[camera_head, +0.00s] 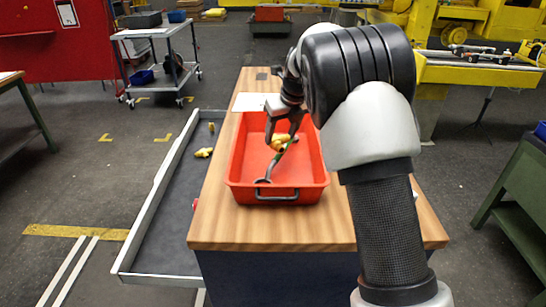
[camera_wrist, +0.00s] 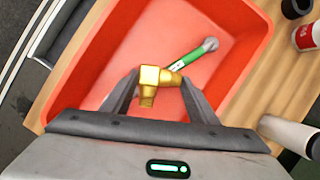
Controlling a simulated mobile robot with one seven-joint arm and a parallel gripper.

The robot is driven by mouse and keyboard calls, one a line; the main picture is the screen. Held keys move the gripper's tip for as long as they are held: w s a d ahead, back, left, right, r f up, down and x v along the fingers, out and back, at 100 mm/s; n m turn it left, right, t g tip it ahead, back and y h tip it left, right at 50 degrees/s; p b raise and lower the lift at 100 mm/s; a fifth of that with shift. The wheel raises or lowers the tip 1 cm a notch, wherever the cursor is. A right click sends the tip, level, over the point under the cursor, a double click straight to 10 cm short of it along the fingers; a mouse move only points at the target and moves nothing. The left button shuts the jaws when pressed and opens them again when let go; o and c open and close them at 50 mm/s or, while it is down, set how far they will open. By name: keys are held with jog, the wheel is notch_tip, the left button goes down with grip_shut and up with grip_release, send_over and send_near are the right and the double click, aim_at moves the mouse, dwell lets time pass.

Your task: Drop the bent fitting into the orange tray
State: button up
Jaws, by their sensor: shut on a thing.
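The bent fitting (camera_wrist: 149,78) is a brass-yellow elbow between the two fingers of my gripper (camera_wrist: 160,84), which is shut on it. In the head view my gripper (camera_head: 282,137) points down into the open top of the orange tray (camera_head: 275,196), with the fitting (camera_head: 277,138) above the tray floor. The tray (camera_wrist: 85,85) lies below the fitting in the wrist view. The fitting appears apart from the tray, but its exact height cannot be told.
A green-handled wrench (camera_wrist: 192,58) lies in the tray. The tray stands on a wooden worktop (camera_head: 270,228). An open drawer (camera_head: 178,215) on the left holds brass pieces (camera_head: 203,152). A white cylinder (camera_wrist: 288,134) and a red-and-white can (camera_wrist: 306,37) are right of the tray.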

jog(key=o, duration=1.3)
jog(key=shift+c, duration=0.2)
jog(key=v, duration=1.7)
jog(key=shift+r, duration=0.2)
jog(key=shift+s+d, duration=0.1)
jog(key=shift+s, duration=0.05)
jog(key=s+d+r+n+p, duration=0.1)
jog(key=s+d+r+n, duration=0.1)
jog(key=s+n, duration=0.25)
jog(key=s+d+r+n, duration=0.2)
jog(key=s+d+n, duration=0.1)
jog(key=s, duration=0.2)
jog(key=s+d+f+n, duration=0.1)
jog(key=s+f+n, duration=0.1)
jog(key=s+n, duration=0.5)
jog(key=s+d+f+n+t+h, duration=0.1)
jog(key=s+d+f+n, duration=0.1)
jog(key=s+n, duration=0.6)
jog(key=s+d+f+n+h+p, duration=0.1)
jog(key=s+f+n, duration=0.2)
jog(key=s+n, duration=0.5)
jog(key=s, duration=0.2)
jog(key=shift+s+d+f+t, duration=0.3)
jog(key=shift+s+d+f, duration=0.05)
jog(key=shift+f, duration=0.05)
